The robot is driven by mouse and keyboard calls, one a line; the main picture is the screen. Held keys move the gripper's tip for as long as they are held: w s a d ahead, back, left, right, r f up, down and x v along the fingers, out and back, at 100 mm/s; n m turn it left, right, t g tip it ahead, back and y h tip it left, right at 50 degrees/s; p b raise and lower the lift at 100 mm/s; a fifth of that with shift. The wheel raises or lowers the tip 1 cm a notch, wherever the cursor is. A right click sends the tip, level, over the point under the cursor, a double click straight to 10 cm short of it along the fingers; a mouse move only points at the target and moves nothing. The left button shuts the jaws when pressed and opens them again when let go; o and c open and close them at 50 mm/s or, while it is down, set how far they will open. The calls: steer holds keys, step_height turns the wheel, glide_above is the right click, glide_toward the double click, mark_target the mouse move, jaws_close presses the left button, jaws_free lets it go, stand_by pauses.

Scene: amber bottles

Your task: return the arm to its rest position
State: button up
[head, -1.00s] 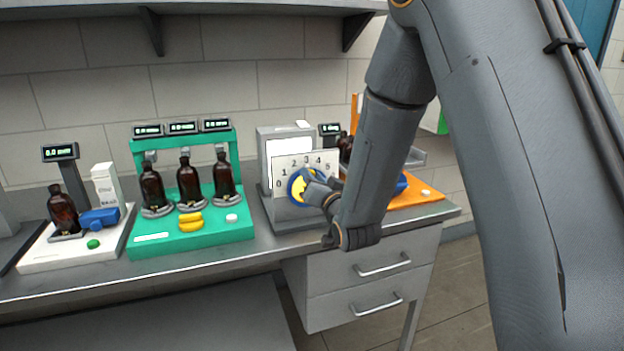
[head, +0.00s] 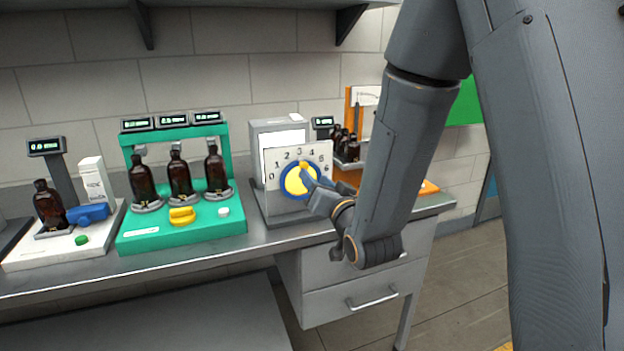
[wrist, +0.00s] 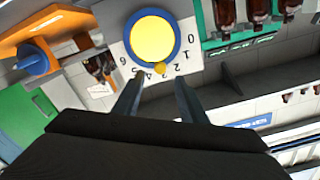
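My arm (head: 400,150) reaches down in front of the bench on the right of the head view. My gripper (wrist: 159,78) is open, with two separate fingers and nothing between them. In the head view the gripper (head: 318,190) overlaps the lower right of the yellow dial (head: 298,182) with a blue ring. The dial (wrist: 153,38) also shows beyond the fingertips in the wrist view, its small yellow marker near the 3. I cannot tell exactly how far the fingertips are from it, but they look apart.
The dial's grey device (head: 265,150) stands on the bench (head: 255,245). A green stand (head: 135,235) with amber bottles is left of it, and a white base (head: 25,255) with another bottle farther left. An orange station (head: 428,187) is partly behind my arm. A shelf hangs above.

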steer(key=shift+s, duration=0.2)
steer(key=s+d+f+g+h, duration=0.4)
steer(key=s+d+f+g, duration=0.35)
steer(key=f, duration=0.35)
steer(key=s+d+f+n+g, duration=0.1)
steer(key=s+g, duration=0.3)
steer(key=s, duration=0.5)
steer(key=s+d+f+n+g+h, duration=0.1)
steer(key=s+d+g, duration=0.3)
steer(key=s, duration=0.5)
steer(key=shift+s+d+f+g, duration=0.15)
steer(key=shift+s+f+g, duration=0.2)
steer(key=shift+f+g, duration=0.3)
